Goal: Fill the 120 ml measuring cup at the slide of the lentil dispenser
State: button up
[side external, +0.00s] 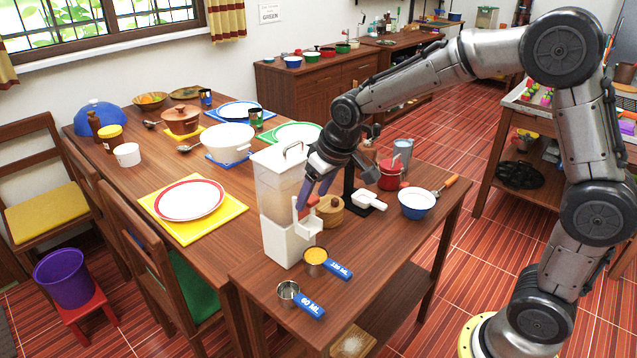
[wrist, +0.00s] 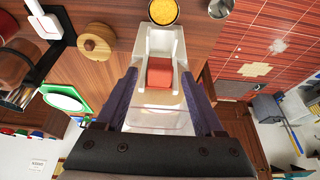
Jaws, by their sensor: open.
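The lentil dispenser (side external: 277,215) is a white-based clear hopper near the table corner; it also fills the middle of the wrist view (wrist: 152,42). Its red slide block (wrist: 160,75) lies between my gripper's two purple fingers, with a gap on both sides. My gripper (side external: 306,200) is open at the dispenser's front, pointing down; it also shows in the wrist view (wrist: 160,92). The blue-handled 120 ml measuring cup (side external: 316,263) stands below the spout side, holding yellow-orange lentils that look level near its rim. It shows in the wrist view too (wrist: 163,12).
An empty-looking steel 60 ml cup (side external: 288,290) stands nearer the front edge. A round wooden lidded pot (side external: 330,210), a white scoop-like thing (side external: 368,200), a red mug (side external: 390,175) and a blue-white bowl (side external: 417,203) stand to the right. Bare tabletop lies right of the cups.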

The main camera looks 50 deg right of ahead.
jog(key=v, duration=1.3)
jog(key=shift+s+r, duration=0.2)
jog(key=s+d+r+t, duration=0.2)
jog(key=s+r, duration=0.1)
jog(key=s, duration=0.7)
jog(key=s+f, duration=0.8)
jog(key=s, duration=0.4)
jog(key=shift+f+g, duration=0.35)
jog(key=shift+g, duration=0.05)
